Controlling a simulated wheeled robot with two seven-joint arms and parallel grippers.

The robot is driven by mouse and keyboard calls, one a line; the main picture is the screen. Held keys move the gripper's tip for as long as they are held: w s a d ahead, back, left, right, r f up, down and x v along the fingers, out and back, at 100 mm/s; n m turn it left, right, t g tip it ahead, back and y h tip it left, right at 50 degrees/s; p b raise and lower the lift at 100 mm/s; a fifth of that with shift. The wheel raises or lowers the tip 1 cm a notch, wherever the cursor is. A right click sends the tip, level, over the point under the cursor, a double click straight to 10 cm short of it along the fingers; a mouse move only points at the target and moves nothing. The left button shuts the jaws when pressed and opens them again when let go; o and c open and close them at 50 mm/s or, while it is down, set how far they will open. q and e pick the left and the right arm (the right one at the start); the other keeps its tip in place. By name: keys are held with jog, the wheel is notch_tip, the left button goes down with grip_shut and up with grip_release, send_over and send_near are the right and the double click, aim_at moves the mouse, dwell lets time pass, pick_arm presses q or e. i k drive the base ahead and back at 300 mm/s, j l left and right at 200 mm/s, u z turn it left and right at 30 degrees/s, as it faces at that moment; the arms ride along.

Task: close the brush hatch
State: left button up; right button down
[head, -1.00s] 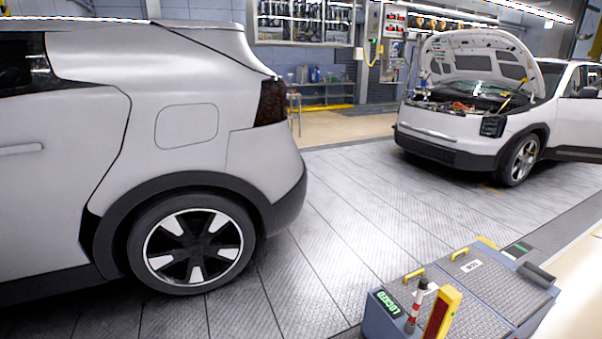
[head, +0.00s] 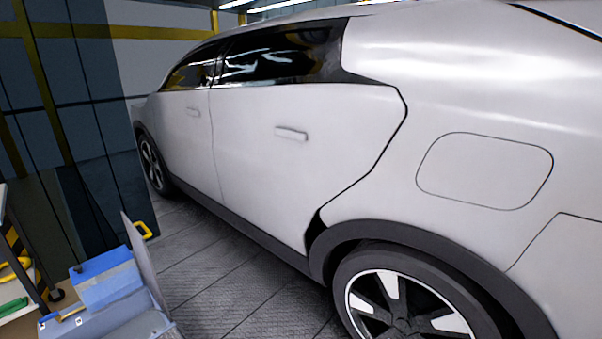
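No part labelled as the brush hatch shows in this view. At the lower left stands a low blue-grey unit (head: 85,327) with a blue box (head: 103,282) on it. A thin grey panel (head: 146,262) stands tilted up at its right side; I cannot tell whether this is the hatch. A yellow handle (head: 146,231) shows just behind the panel. The unit's lower part is cut off by the picture edge. Neither of my grippers is in view.
A white car (head: 270,150) fills the middle and right, its side doors and round-cornered side flap (head: 485,171) closed. Dark glass panels (head: 60,95) stand at the left. A shelf (head: 18,310) with yellow and green items is at the lower left. Floor is clear between unit and car.

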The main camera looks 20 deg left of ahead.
aim_at(139, 246)
jog(key=i+l+u, duration=0.1)
jog(key=i+u, duration=0.2)
jog(key=u, duration=0.15)
jog(key=i+l+u, duration=0.15)
jog(key=i+u, duration=0.15)
jog(key=u, duration=0.15)
jog(key=i+l+u, duration=0.25)
jog(key=u, duration=0.2)
jog(key=i+l+u, duration=0.2)
jog(key=l+u, duration=0.25)
jog(key=i+l+u, duration=0.1)
jog(key=l+u, duration=0.35)
jog(key=i+l+u, duration=0.1)
jog(key=l+u, duration=0.35)
jog(key=j, duration=0.1)
